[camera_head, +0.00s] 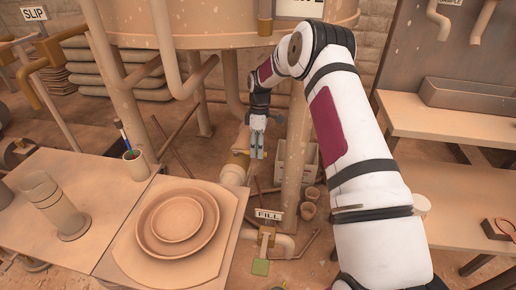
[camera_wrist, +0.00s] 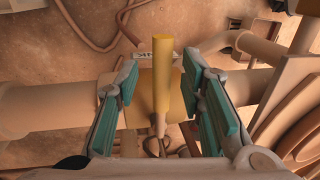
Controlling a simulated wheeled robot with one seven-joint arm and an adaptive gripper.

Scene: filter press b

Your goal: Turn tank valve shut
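The tank valve's yellow lever handle (camera_wrist: 162,75) stands upright in the wrist view, in front of its tan-yellow valve body (camera_wrist: 138,88). A white label (camera_wrist: 152,56), partly hidden by the handle, lies behind it. My gripper (camera_wrist: 163,100) is open, with teal pads to the left and right of the handle and a visible gap on each side. In the head view my gripper (camera_head: 258,142) points down beside the yellowish valve body (camera_head: 240,148) on the pipe below the big tank. The handle is hidden or too small to tell there.
A FILL sign (camera_head: 269,214) marks another valve with a green-yellow handle end (camera_head: 260,267). Tank legs (camera_head: 297,150) and a crate (camera_head: 300,165) stand close to my gripper. A table with a round dish (camera_head: 178,218) is at the left front, a bench (camera_head: 450,118) at the right.

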